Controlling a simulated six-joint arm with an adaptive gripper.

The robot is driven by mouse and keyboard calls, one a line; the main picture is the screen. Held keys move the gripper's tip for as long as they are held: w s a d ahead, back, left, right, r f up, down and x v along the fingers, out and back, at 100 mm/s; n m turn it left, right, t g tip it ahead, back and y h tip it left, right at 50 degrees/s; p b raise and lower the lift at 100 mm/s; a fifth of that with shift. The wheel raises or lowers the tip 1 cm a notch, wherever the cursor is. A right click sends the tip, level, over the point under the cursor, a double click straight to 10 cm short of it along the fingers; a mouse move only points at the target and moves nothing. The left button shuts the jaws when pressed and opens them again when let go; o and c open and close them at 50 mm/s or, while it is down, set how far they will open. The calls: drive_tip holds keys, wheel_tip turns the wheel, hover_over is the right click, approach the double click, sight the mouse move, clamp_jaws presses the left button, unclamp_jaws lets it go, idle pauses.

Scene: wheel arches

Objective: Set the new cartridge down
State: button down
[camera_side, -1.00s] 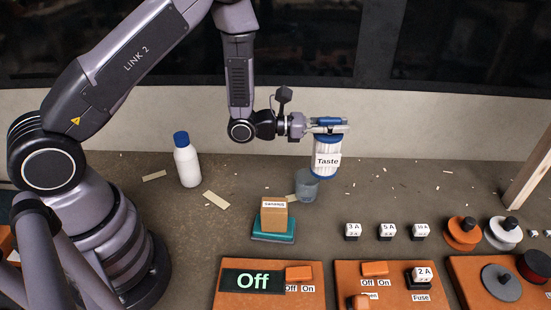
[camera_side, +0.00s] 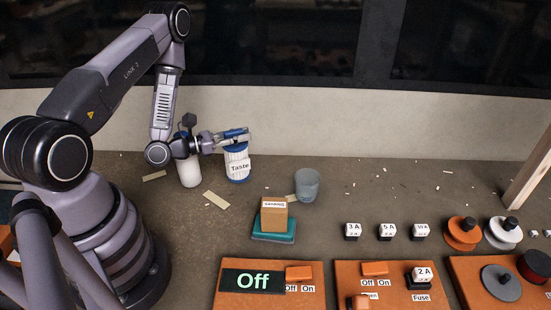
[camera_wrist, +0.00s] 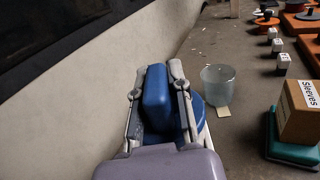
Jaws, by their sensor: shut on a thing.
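The cartridge (camera_side: 237,163) is a white pleated cylinder with blue end caps and a label reading "Taste". My gripper (camera_side: 236,137) is shut on its blue top and holds it upright. Its lower end is close to the bench top; I cannot tell whether it touches. In the wrist view, my gripper (camera_wrist: 158,92) has a finger on each side of the blue top part (camera_wrist: 156,90), and most of the cartridge body is hidden below.
A clear cup (camera_side: 307,185) stands right of the cartridge. A cardboard box (camera_side: 274,214) sits on a teal base (camera_side: 273,237) in front. Orange panels (camera_side: 310,270) fill the front right.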

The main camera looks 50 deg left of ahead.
sight(243, 150)
drive_tip(key=shift+f, duration=2.25)
drive_tip(key=c, duration=1.1)
unclamp_jaws()
drive_tip(key=shift+f, duration=0.1)
drive_tip(key=shift+o, duration=0.2)
